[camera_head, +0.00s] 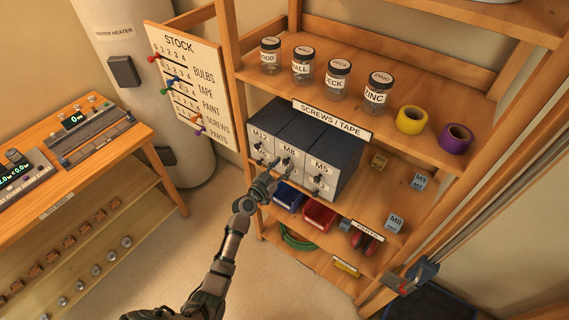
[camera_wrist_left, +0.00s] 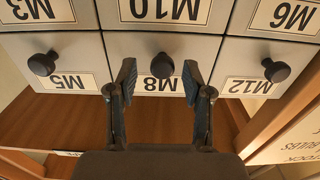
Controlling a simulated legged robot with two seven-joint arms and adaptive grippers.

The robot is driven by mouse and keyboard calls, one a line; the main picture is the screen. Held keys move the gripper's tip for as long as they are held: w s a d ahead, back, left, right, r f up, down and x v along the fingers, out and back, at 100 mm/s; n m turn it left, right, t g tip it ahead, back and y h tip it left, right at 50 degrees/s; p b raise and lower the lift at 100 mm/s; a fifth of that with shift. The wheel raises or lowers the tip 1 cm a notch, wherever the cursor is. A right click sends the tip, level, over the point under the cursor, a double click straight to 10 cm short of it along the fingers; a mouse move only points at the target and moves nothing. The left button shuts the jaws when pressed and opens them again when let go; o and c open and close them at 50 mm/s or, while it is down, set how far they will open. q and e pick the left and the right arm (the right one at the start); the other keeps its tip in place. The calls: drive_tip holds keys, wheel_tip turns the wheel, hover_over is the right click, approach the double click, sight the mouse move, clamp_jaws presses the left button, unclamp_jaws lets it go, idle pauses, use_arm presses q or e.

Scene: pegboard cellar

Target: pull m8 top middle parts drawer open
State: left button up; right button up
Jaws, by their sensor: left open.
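The M8 drawer (camera_head: 287,156) is the top middle one in a grey parts cabinet with dark sides, between the M12 and M5 drawers. It looks closed, flush with its neighbours. In the left wrist view, which is upside down, the M8 drawer (camera_wrist_left: 184,50) shows its dark round knob (camera_wrist_left: 162,65) and label. My left gripper (camera_head: 277,170) is in front of the cabinet, covering part of its front. In the wrist view its two open fingers (camera_wrist_left: 159,82) stand either side of the M8 knob, apart from it. I cannot tell how deep they reach. My right gripper is not in view.
The M12 knob (camera_wrist_left: 275,70) and M5 knob (camera_wrist_left: 42,64) flank the fingers. Jars and tape rolls (camera_head: 410,120) stand on the shelf above. Blue (camera_head: 289,196) and red bins (camera_head: 320,216) sit below. The stock board (camera_head: 190,80) hangs at the left.

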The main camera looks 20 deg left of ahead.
use_arm(q)
drive_tip(key=shift+w, duration=0.65)
drive_tip(key=shift+d, duration=0.1)
clamp_jaws()
drive_tip(key=shift+s, duration=0.15)
